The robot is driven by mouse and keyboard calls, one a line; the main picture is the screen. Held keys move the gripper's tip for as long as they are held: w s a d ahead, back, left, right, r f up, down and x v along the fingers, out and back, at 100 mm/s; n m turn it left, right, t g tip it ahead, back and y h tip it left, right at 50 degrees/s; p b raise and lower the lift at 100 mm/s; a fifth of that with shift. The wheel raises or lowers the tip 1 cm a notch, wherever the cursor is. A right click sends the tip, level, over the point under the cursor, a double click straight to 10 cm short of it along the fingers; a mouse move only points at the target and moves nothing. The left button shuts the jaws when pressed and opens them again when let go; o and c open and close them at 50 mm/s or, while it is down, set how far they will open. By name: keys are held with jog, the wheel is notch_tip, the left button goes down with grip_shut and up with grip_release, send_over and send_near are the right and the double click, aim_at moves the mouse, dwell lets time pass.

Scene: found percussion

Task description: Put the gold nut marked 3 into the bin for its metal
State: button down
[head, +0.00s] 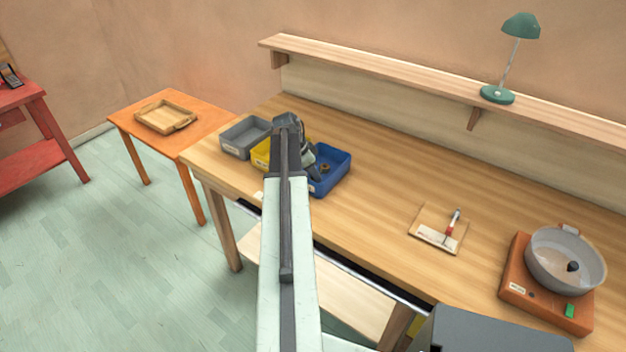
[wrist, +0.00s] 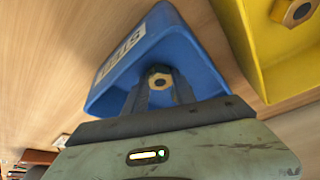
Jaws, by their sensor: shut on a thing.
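My gripper (wrist: 158,88) is shut on a gold-coloured nut (wrist: 160,79) with a dark hole, held between its fingertips. No mark 3 can be read on it. The nut shows against the inside of the blue bin (wrist: 205,68), which has a white label whose wording I cannot read surely. In the head view my gripper (head: 316,171) is at the left part of the blue bin (head: 340,172); a small brownish nut shows beside the fingers. I cannot tell whether the held nut touches the bin floor. The yellow bin (wrist: 262,55) holds another gold-coloured nut (wrist: 297,12).
The yellow bin (head: 261,152) and a grey bin (head: 236,145) stand left of the blue one, partly behind my arm. A card with a red-and-white tool (head: 453,222) and an orange scale with a bowl (head: 535,285) are at the right. The table between is clear.

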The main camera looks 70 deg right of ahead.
jog(key=c, duration=1)
grip_release()
jog(key=shift+a+r+p, duration=0.1)
jog(key=shift+r+p, duration=0.35)
jog(key=shift+r, duration=0.05)
jog(key=p+v, duration=1)
jog(key=v, duration=0.1)
jog(key=shift+w+r, duration=0.1)
jog(key=shift+w, duration=0.1)
